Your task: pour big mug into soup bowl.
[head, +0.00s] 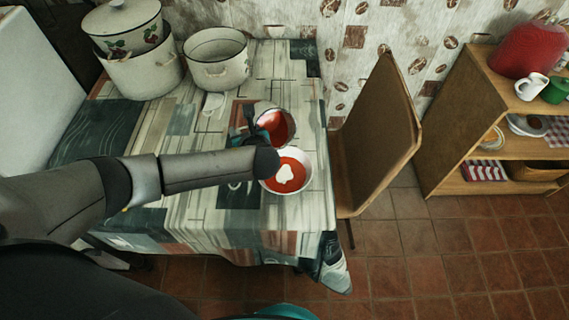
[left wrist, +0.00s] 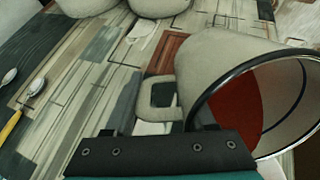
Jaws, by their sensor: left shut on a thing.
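The big mug (head: 276,113) is pale enamel with a dark rim and red soup inside. It is tilted, its mouth toward the soup bowl (head: 309,172), just beyond the bowl's far edge in the head view. The bowl is white and holds red soup with a white blob on top. My left gripper (head: 245,137) is shut on the mug at its handle side; my arm partly hides the grip. The left wrist view shows the mug (left wrist: 208,75) on its side, with red soup within. No falling stream is clear.
A lidded pot (head: 145,72) and an open pot (head: 216,72) stand at the table's back left. A chair (head: 385,135) is at the table's right side. Spoons (left wrist: 37,87) lie on the tablecloth. A wooden shelf (head: 455,125) stands at the far right.

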